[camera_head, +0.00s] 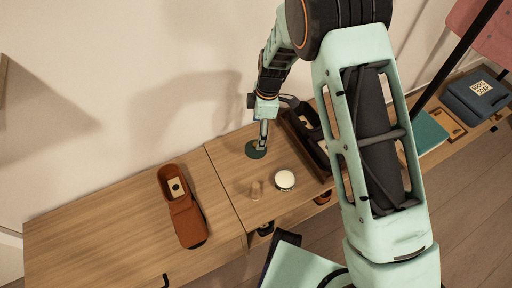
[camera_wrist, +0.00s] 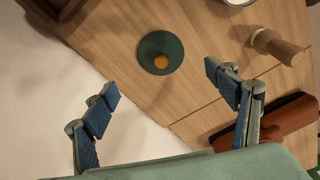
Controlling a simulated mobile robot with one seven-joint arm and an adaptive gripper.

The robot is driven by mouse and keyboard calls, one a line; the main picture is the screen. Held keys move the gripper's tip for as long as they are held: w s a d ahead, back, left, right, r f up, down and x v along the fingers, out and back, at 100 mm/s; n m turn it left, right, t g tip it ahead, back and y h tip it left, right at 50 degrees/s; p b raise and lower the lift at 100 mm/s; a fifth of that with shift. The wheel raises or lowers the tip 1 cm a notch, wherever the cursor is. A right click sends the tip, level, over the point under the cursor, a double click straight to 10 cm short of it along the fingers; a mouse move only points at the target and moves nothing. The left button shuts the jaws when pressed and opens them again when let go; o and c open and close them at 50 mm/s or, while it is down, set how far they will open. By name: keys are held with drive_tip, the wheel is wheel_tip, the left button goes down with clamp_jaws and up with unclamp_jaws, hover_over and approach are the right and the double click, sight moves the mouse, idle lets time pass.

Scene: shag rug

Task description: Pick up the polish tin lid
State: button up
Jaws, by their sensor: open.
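A flat, round, dark green disc, which looks like the polish tin lid (camera_head: 251,153), lies on the wooden bench top under my gripper (camera_head: 262,143). In the head view my gripper hides part of the lid. I cannot tell the exact height of the fingertips above the bench.
A white-topped round tin (camera_head: 284,179) and a small wooden piece (camera_head: 256,190) stand nearer the front edge. A brown leather shoe-like item (camera_head: 182,205) lies left. A dark tray (camera_head: 300,145) is close on the right. The wall runs close behind. Bare wood surrounds the lid.

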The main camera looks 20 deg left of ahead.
drive_tip(key=f, duration=0.2)
drive_tip(key=f+b, duration=0.1)
drive_tip(key=f, duration=0.2)
drive_tip(key=f+b, duration=0.1)
drive_tip(key=f, duration=0.2)
drive_tip(key=shift+s+a+f, duration=0.1)
drive_tip(key=shift+s+a, duration=0.2)
drive_tip(key=shift+a, duration=0.05)
drive_tip(key=shift+c, duration=0.5)
drive_tip(key=c, duration=1)
drive_tip(key=shift+c, duration=0.3)
